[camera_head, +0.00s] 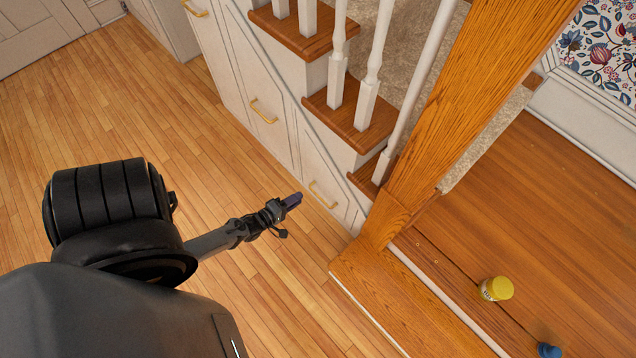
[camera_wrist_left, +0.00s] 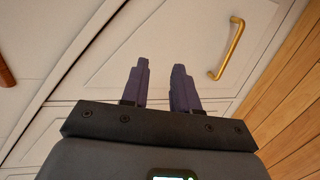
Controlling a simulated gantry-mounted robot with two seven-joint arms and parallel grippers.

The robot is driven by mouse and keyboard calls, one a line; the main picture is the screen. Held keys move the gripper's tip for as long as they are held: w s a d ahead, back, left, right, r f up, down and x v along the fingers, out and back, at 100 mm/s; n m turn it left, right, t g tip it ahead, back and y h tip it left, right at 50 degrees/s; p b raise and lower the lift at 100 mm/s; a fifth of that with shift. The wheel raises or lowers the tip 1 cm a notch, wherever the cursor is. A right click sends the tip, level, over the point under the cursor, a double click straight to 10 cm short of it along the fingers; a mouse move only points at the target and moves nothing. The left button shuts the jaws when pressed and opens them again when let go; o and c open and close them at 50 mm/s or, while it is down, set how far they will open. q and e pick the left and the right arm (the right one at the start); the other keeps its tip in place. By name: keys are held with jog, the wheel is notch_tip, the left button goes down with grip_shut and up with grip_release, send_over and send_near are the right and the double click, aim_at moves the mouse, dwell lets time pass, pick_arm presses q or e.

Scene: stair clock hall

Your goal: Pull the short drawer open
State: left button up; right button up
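The short drawer (camera_head: 334,172) is a pale panel at the low end of the cupboard under the stairs, with a brass bar handle (camera_head: 322,194). My left gripper (camera_head: 294,200) is in front of this panel, to the left of the handle in the head view. In the left wrist view the two dark fingers (camera_wrist_left: 161,85) stand apart with nothing between them. A brass handle (camera_wrist_left: 228,48) shows there right of the fingertips, apart from them, on a pale panel that looks closed. My right gripper is in neither view.
Taller drawer fronts (camera_head: 262,75) with brass handles run up to the left. A wooden newel post (camera_head: 455,115) and balusters stand right of the drawer. A yellow-lidded jar (camera_head: 496,289) and a blue object (camera_head: 548,351) are beyond the post. Wooden floor (camera_head: 150,110) left is clear.

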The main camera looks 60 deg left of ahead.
pick_arm(q)
notch_tip(320, 180, down, 12)
jog(key=a+b, duration=0.3)
jog(key=b, duration=1.2)
send_near(317, 195)
jog(key=shift+n+y, duration=0.3)
jog(key=shift+y, duration=0.1)
jog(key=b+x, duration=0.1)
jog(key=x, duration=0.2)
jog(key=b+x, duration=0.2)
jog(key=x, duration=0.2)
jog(key=b+x, duration=0.1)
jog(key=x, duration=0.2)
jog(key=shift+w+d+f+b, duration=0.15)
jog(key=shift+d+f+b, duration=0.1)
jog(key=shift+f+b, duration=0.1)
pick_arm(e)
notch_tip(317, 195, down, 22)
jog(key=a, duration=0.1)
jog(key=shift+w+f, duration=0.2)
pick_arm(q)
grip_shut()
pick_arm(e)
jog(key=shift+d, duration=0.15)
